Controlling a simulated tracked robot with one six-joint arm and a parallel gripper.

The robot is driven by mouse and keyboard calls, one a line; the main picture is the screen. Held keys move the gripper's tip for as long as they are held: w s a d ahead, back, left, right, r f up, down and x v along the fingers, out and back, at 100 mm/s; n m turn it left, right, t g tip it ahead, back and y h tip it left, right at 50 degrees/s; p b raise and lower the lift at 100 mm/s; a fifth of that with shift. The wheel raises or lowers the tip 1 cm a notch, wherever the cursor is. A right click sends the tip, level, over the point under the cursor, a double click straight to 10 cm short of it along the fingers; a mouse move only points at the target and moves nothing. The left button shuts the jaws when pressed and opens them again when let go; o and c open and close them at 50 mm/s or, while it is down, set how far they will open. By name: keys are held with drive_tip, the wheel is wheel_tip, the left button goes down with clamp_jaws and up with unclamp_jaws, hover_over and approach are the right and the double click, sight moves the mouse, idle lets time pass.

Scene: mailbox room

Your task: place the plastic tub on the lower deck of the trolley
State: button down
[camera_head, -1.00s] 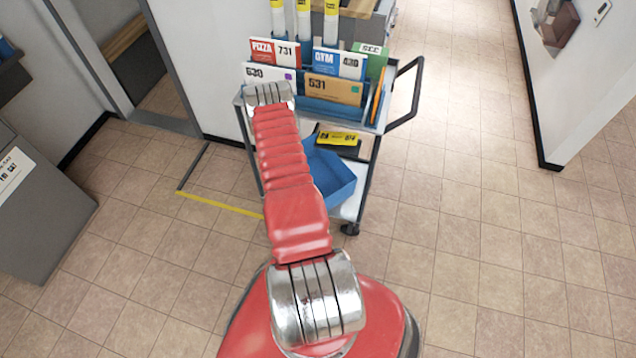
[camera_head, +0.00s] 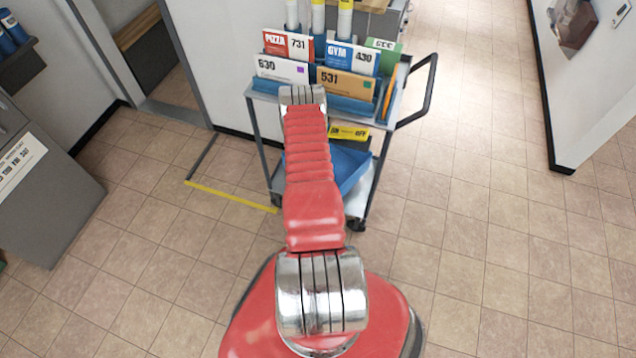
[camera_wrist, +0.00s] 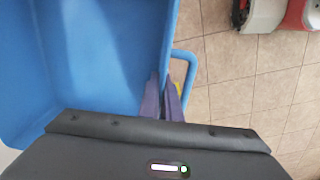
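The blue plastic tub (camera_head: 354,166) shows at the lower deck (camera_head: 362,196) of the trolley (camera_head: 262,142), partly hidden behind my arm in the head view. I cannot tell whether its base rests on the deck. In the wrist view the tub (camera_wrist: 95,45) fills the upper left, empty inside, with a blue loop handle (camera_wrist: 190,68) on its right side. My gripper (camera_wrist: 163,82) has its two fingers close together at the tub's right wall beside the handle, and looks shut on it. My gripper is hidden by my arm in the head view.
The trolley's top holds numbered envelopes (camera_head: 345,84) and upright tubes (camera_head: 318,18). A dark item with a yellow label (camera_head: 349,132) is behind the tub. A grey cabinet (camera_head: 50,205) stands left, a white wall (camera_head: 585,85) right. Tiled floor is clear at right.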

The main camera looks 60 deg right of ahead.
drive_tip(key=shift+f, duration=2.7)
drive_tip(key=shift+f, duration=2.15)
drive_tip(key=c, duration=2)
unclamp_jaws()
drive_tip(key=shift+a+r, duration=0.15)
drive_tip(key=shift+r, duration=3.65)
